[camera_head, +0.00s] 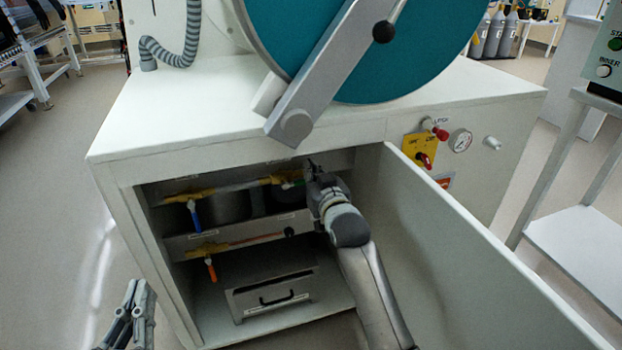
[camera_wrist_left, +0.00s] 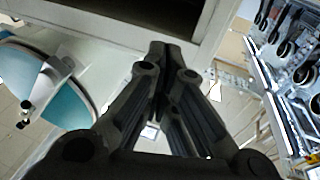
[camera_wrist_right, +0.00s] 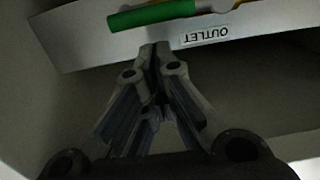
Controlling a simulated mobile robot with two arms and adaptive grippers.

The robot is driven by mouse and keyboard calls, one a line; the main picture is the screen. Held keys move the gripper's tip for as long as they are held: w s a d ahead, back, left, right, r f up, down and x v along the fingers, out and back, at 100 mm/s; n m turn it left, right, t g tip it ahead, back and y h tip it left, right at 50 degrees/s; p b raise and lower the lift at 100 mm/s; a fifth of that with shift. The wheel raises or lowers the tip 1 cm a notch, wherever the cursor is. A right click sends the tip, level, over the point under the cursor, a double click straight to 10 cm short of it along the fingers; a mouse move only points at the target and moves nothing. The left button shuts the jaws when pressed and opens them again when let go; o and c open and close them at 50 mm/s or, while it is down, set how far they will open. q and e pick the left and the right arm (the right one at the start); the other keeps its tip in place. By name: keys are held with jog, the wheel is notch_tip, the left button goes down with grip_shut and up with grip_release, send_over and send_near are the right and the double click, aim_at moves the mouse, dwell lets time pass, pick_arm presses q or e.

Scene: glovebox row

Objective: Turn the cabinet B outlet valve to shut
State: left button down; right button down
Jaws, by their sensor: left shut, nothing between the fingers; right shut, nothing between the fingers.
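A green valve handle (camera_wrist_right: 152,15) shows in the right wrist view, lying along a pale panel above an upside-down OUTLET label (camera_wrist_right: 206,35). My right gripper (camera_wrist_right: 155,50) is shut and empty, its tips just below the handle in that view; whether they touch it I cannot tell. My left gripper (camera_head: 138,292) is shut and empty, low outside the cabinet's left side.
A blue handle (camera_head: 195,216) hangs from the upper pipe, and an orange handle (camera_head: 211,269) from the lower one. A drawer box (camera_head: 270,295) stands on the cabinet floor. The open door (camera_head: 465,260) lies right of my right arm. A yellow switch plate (camera_head: 420,153) is on the front.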

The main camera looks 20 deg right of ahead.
pick_arm(q)
jog(key=shift+s+d+r+t, duration=0.1)
jog(key=shift+s+r+t, duration=0.1)
jog(key=shift+r+t, duration=0.7)
pick_arm(e)
jog(key=shift+w+f, duration=0.1)
jog(key=shift+f, duration=0.45)
pick_arm(q)
jog(key=shift+r, duration=0.15)
